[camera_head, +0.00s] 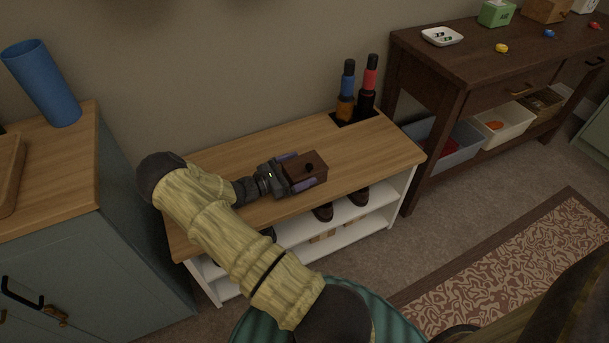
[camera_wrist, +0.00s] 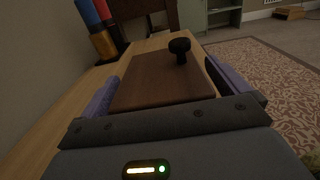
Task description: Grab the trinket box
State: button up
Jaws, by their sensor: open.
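The trinket box (camera_head: 308,170) is a small dark brown wooden box with a black round knob on its lid. It sits on the wooden top of a low white shoe bench (camera_head: 226,155). My gripper (camera_head: 296,172) is open and reaches the box from the left, with one purple finger on each side of it. In the wrist view the box's lid (camera_wrist: 165,78) lies between the two purple finger pads (camera_wrist: 168,90). The knob stands toward its far right. Whether the pads touch the box's sides cannot be told.
Two bottles with blue and red tops (camera_head: 358,92) stand in a dark recess at the bench's back right. Shoes (camera_head: 324,212) sit on the shelf below. A cabinet with a blue cylinder (camera_head: 42,82) is at left, a dark console table (camera_head: 455,60) at right.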

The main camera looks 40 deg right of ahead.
jog(key=c, duration=1)
jog(key=shift+c, duration=0.2)
jog(key=shift+r, duration=0.3)
jog(key=shift+c, duration=0.5)
notch_tip(320, 180, up, 9)
jog(key=p, duration=0.3)
jog(key=shift+r, duration=0.2)
jog(key=shift+c, duration=1.2)
